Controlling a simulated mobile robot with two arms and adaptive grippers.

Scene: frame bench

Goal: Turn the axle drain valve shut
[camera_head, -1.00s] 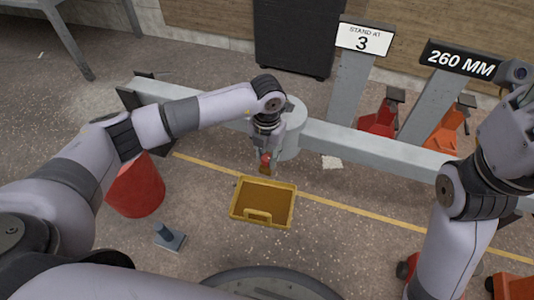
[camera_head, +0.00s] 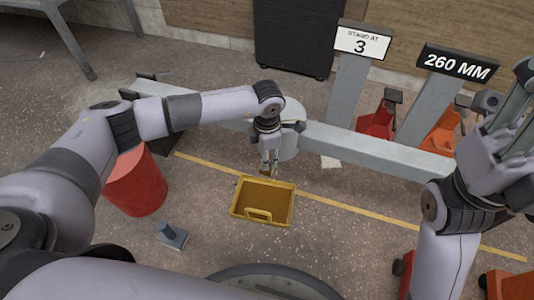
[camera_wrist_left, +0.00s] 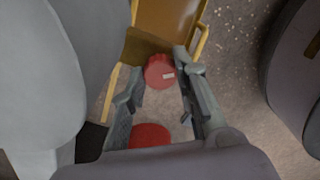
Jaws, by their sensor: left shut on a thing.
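My left gripper (camera_head: 269,168) is at the pale rounded axle housing (camera_head: 289,142), just above the back edge of a yellow tray. The head view hides the knob behind the fingers. My right gripper (camera_head: 515,112) is raised at the right edge, partly cut off, away from the valve.
The yellow tray (camera_head: 236,212) stands on the floor below the housing. A pale beam (camera_head: 375,151) runs across behind. A red drum (camera_head: 137,185) and a small grey-blue footed object (camera_head: 172,237) are at left. Signs reading "STAND AT 3" (camera_head: 363,40) and "260 MM" (camera_head: 456,64) stand behind.

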